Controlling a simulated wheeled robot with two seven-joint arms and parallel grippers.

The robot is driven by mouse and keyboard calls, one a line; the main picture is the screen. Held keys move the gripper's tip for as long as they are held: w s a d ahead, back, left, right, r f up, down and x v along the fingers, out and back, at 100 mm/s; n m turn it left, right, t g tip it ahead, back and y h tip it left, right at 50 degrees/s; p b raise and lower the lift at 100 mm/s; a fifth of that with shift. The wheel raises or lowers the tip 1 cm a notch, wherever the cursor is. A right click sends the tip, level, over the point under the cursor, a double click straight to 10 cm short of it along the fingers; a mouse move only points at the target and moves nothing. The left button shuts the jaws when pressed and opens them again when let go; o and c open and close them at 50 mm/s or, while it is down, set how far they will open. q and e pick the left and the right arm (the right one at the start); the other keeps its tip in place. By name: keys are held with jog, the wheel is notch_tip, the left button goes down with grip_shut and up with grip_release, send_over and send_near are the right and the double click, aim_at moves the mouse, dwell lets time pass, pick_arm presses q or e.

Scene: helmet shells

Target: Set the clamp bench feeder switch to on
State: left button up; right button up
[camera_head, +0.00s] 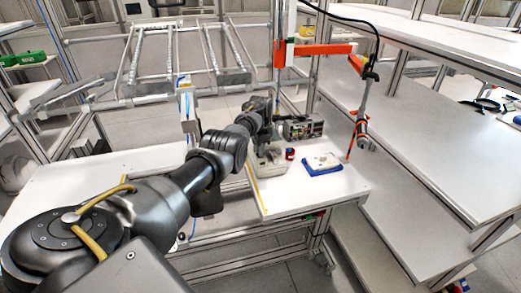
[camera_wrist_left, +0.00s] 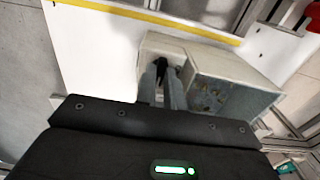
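The clamp bench feeder appears to be the pale beige box unit (camera_head: 268,162) on the white bench, partly hidden behind my left arm. In the left wrist view the feeder (camera_wrist_left: 225,68) has a tall block and a lower part beside it. A small black piece (camera_wrist_left: 162,68), perhaps its switch, shows on the lower part. My left gripper (camera_wrist_left: 162,82) reaches over this lower part with its two grey fingers close together around the black piece. I cannot tell whether they touch it. In the head view my left gripper is mostly hidden by its own wrist. My right gripper is not in view.
On the white bench (camera_head: 325,195) are a blue-and-white tray (camera_head: 322,164), a small red-and-blue item (camera_head: 290,154) and a dark-fronted box (camera_head: 302,127). A tool (camera_head: 361,130) hangs from an orange arm (camera_head: 320,49). Long, mostly bare white shelves stand at right.

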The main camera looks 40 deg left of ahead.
pick_arm(q)
grip_shut()
jog(key=n, duration=0.4)
jog(key=shift+p, duration=0.3)
jog(key=n, duration=0.4)
jog(key=shift+n, duration=0.3)
jog(key=n, duration=0.4)
jog(key=shift+n+b, duration=0.6)
jog(key=shift+n, duration=2.1)
jog(key=shift+o, duration=1.9)
grip_release()
